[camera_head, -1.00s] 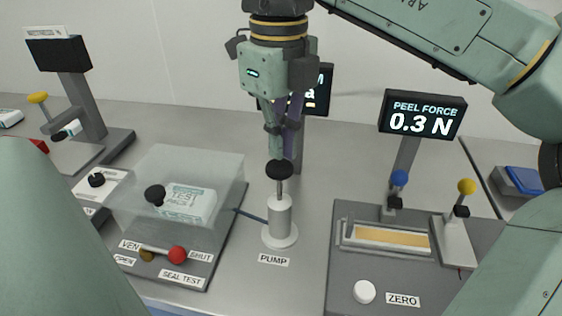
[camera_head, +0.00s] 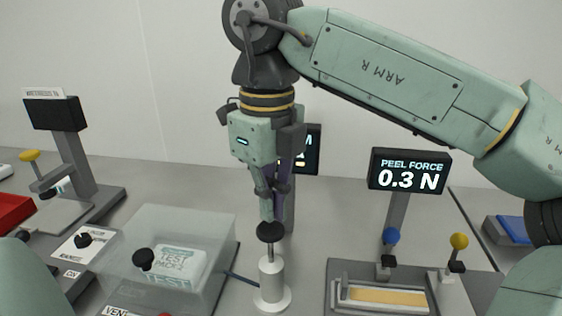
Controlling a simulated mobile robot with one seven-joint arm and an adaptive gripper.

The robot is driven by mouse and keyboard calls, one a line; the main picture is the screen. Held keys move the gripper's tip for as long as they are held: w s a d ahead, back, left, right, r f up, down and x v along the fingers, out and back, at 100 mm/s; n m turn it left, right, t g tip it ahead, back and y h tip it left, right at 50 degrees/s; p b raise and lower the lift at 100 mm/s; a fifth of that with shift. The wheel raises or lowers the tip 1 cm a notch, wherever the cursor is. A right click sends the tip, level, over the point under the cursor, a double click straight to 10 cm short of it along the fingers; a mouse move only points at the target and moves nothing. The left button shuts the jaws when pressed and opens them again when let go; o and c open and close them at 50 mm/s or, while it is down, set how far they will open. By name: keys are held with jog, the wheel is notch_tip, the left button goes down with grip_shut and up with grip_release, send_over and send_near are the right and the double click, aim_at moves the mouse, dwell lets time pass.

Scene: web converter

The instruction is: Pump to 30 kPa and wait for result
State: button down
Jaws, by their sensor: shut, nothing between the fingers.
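The pump (camera_head: 271,283) is a white cylinder on a round base, with a thin rod and a black knob (camera_head: 270,232) on top. My gripper (camera_head: 268,218) is shut and empty, pointing down with its tips right at the top of the knob; I cannot tell whether they touch. The rod stands up out of the cylinder. A tube runs from the pump to a clear chamber (camera_head: 205,222) holding a test pack (camera_head: 178,263). A display (camera_head: 308,150) behind my gripper is mostly hidden, and its reading cannot be made out.
A peel force display (camera_head: 410,172) reads 0.3 N at the right. A dark-screened stand (camera_head: 55,113) is at the left. The bench between pump and fixture is clear.

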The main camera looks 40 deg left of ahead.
aim_at(270, 228)
jog(key=shift+f, duration=0.1)
jog(key=shift+f+b, duration=1.7)
jog(key=shift+f, duration=0.8)
notch_tip(270, 228, up, 5)
jog(key=p, duration=0.4)
jog(key=shift+r+p, duration=0.2)
jog(key=shift+p, duration=0.15)
jog(key=shift+f, duration=0.15)
